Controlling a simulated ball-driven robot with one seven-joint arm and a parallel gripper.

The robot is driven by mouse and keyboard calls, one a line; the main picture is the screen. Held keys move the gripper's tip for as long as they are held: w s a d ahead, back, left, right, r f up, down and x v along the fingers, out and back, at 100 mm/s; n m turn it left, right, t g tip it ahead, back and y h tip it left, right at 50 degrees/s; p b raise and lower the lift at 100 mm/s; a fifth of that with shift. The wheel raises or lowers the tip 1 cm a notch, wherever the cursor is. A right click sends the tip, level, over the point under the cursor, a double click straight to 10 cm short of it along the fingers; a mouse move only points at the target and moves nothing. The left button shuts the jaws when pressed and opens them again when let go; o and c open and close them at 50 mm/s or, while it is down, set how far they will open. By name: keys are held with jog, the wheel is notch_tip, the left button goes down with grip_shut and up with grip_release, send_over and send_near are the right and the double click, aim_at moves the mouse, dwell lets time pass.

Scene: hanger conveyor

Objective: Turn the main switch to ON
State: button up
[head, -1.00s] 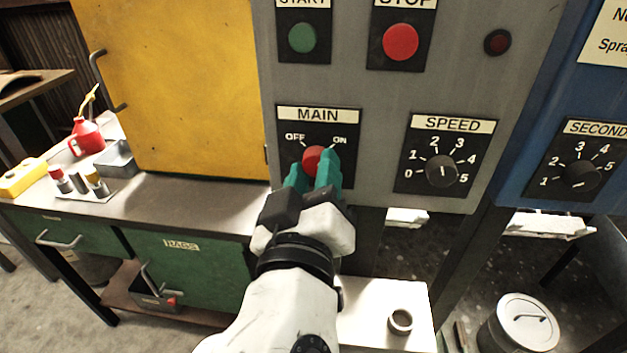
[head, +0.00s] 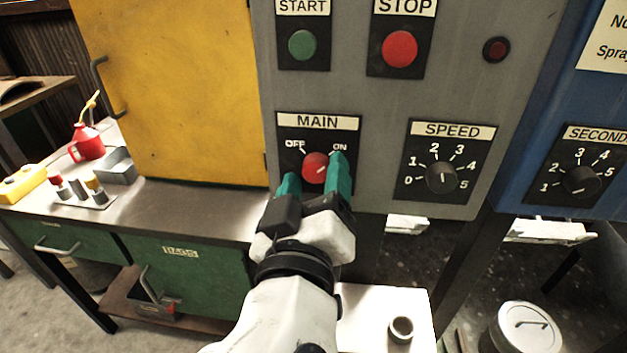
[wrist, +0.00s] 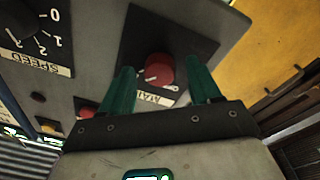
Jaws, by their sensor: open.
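The main switch is a red round knob (head: 313,165) on a black plate labelled MAIN, with OFF at its upper left and ON at its upper right. It also shows in the wrist view (wrist: 160,68). A pale mark on the knob's face lies toward the ON side. My gripper (head: 314,172) is open, with one green finger on each side of the knob. A gap shows at the left finger in the head view; the right finger partly covers the plate near ON. Whether either finger touches the knob is hard to tell.
Above are the green START button (head: 302,45) and red STOP button (head: 400,48). The SPEED dial (head: 441,177) is to the right, a second dial (head: 581,180) farther right. A yellow cabinet (head: 165,90) and a bench (head: 190,205) with small items stand left.

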jog(key=s+f, duration=0.1)
jog(key=s, duration=0.9)
jog(key=shift+s+a, duration=0.15)
jog(key=shift+s, duration=0.2)
